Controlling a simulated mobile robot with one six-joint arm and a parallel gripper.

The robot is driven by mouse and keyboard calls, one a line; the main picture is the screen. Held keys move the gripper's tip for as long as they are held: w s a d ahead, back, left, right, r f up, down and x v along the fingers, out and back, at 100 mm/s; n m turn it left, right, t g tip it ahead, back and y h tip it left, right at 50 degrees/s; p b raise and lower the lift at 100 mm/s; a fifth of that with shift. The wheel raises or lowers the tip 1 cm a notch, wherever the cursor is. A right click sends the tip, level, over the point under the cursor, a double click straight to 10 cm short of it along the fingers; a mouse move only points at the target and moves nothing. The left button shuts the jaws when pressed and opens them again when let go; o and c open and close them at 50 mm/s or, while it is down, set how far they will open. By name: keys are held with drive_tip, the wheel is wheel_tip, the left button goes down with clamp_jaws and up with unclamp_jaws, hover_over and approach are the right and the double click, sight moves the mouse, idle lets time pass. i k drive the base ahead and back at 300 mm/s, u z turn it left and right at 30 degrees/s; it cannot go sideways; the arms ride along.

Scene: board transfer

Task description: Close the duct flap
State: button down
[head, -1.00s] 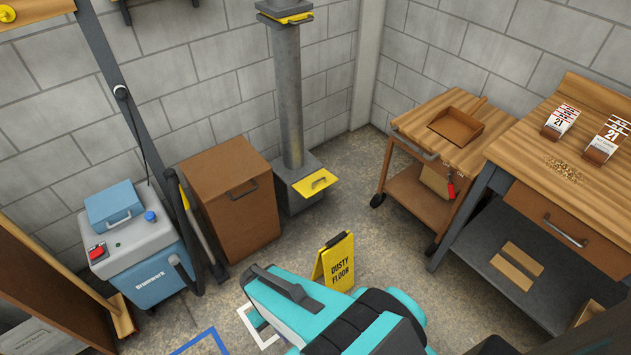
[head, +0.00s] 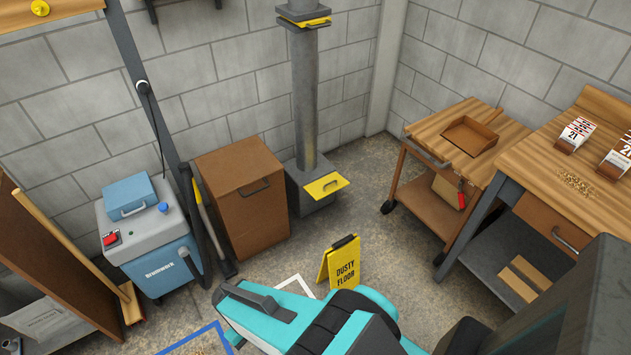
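A grey metal duct (head: 306,105) stands upright against the back wall. A yellow plate with a dark handle (head: 326,186) juts forward from the grey box at its foot. A second yellow plate (head: 306,22) sits near the duct's top, at the picture's upper edge. I cannot tell from here which is the duct flap, or how far either is open. My teal and black gripper (head: 240,312) is in the lower middle, in front of the duct and apart from both plates. Its fingers are not clear enough to read.
A yellow floor sign (head: 340,262) stands between my arm and the duct. A brown cabinet (head: 242,195) and a blue-grey machine (head: 148,240) stand to the left. A wooden cart (head: 450,150) and a workbench (head: 560,180) stand to the right.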

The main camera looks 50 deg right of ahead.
sight(326, 185)
drive_tip(key=u, duration=0.8)
drive_tip(key=k, duration=1.1)
drive_tip(key=z, duration=0.85)
drive_tip(key=i, duration=1)
drive_tip(key=u, duration=0.1)
